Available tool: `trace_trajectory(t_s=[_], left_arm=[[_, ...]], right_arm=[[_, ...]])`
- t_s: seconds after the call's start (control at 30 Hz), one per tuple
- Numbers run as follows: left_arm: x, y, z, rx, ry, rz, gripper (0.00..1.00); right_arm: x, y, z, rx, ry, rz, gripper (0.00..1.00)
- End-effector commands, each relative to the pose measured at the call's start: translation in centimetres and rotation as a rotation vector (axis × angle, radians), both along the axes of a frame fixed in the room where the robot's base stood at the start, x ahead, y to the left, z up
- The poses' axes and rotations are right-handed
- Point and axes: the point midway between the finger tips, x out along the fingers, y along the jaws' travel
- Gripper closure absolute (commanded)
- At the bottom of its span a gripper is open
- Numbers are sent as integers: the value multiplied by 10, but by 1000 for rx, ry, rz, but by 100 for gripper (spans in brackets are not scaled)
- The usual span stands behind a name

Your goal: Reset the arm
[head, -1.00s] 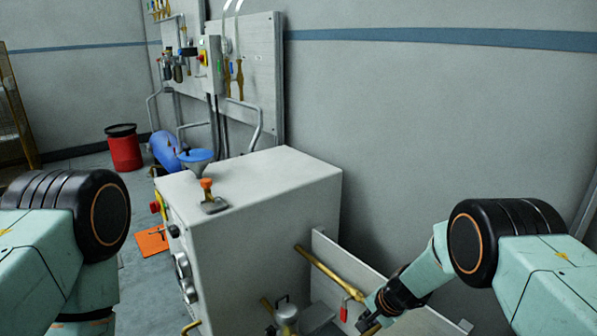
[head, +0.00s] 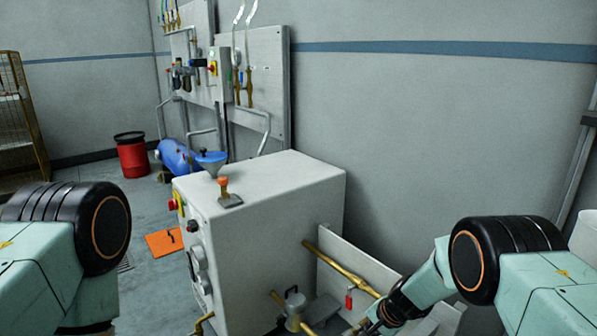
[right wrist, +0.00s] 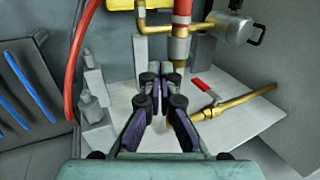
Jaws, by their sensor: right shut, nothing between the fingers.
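My right arm (head: 430,287) reaches in from the right in the head view, angled down and left. Its gripper (head: 372,325) is at the bottom edge, near the brass pipe and the white panel. In the right wrist view the right gripper (right wrist: 160,75) is shut and empty, with its fingers together in front of brass pipework. I cannot tell whether it touches any of it. My left arm (head: 60,240) shows at the left of the head view, but its gripper is out of view.
A brass pipe (head: 340,268) with a red-handled valve (head: 349,297) runs beside my right gripper. A red drum (head: 131,155) stands on the open floor at left.

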Motion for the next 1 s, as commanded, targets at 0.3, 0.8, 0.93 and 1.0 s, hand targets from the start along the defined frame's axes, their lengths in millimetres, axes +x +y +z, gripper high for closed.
trace_trajectory(t_s=[0.3, 0.8, 0.93, 1.0], left_arm=[[0, 0, 6, 0, 0, 0, 100], [0, 0, 22, 0, 0, 0, 100], [0, 0, 27, 0, 0, 0, 100], [0, 0, 29, 0, 0, 0, 100]], right_arm=[[-63, -29, -29, -149, 76, 68, 100], [-266, -77, -36, -432, 215, 428, 100], [-325, -77, -18, -453, 226, 567, 100], [-355, -74, -6, -449, 225, 639, 100]])
